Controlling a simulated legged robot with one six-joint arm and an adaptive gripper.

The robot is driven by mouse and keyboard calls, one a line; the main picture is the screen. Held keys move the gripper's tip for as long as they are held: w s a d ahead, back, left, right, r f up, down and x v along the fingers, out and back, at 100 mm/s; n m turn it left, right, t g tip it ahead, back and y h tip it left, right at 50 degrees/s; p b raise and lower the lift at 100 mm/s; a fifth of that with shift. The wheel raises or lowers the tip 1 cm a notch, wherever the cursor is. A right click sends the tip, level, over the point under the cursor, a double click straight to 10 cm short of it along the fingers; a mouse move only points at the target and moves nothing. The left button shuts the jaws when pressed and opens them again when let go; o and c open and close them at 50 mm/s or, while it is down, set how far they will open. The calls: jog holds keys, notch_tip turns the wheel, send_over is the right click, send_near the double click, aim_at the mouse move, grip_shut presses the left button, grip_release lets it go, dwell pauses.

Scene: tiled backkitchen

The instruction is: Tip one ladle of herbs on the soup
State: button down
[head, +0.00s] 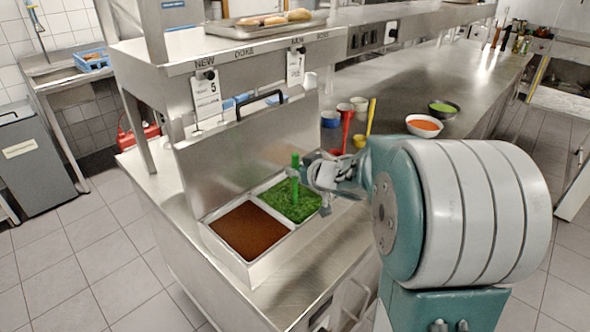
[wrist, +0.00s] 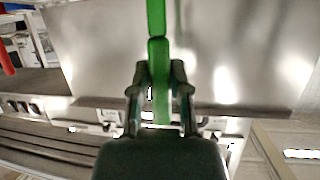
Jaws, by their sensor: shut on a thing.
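A green ladle (head: 295,180) stands about upright over the bin of chopped green herbs (head: 302,206). My gripper (head: 312,178) is shut on its handle, which also shows between the fingers in the wrist view (wrist: 157,60). The ladle's scoop is not visible; its lower end meets the green of the herbs, and I cannot tell how deep it is. An orange-red soup (head: 423,124) fills a white bowl on the counter, right of and beyond the bins. A darker bowl with green contents (head: 443,107) stands behind it.
A bin of brown powder (head: 250,230) sits left of the herbs, in front of a raised steel lid (head: 240,148). A red ladle (head: 347,122) and a yellow ladle (head: 371,116) stand among several cups between bins and soup. The far counter (head: 465,72) is mostly clear.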

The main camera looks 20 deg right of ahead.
aim_at(298, 155)
jog(key=shift+d, duration=0.2)
jog(key=shift+d+r, duration=0.25)
jog(key=shift+r, duration=0.4)
jog(key=shift+a+r, duration=0.2)
jog(key=shift+r, duration=0.5)
jog(key=shift+a+r, duration=0.15)
jog(key=shift+r, duration=0.55)
jog(key=shift+d+r, duration=0.2)
jog(key=shift+r, duration=0.9)
jog(key=shift+a+r, duration=0.1)
jog(key=shift+r, duration=1.75)
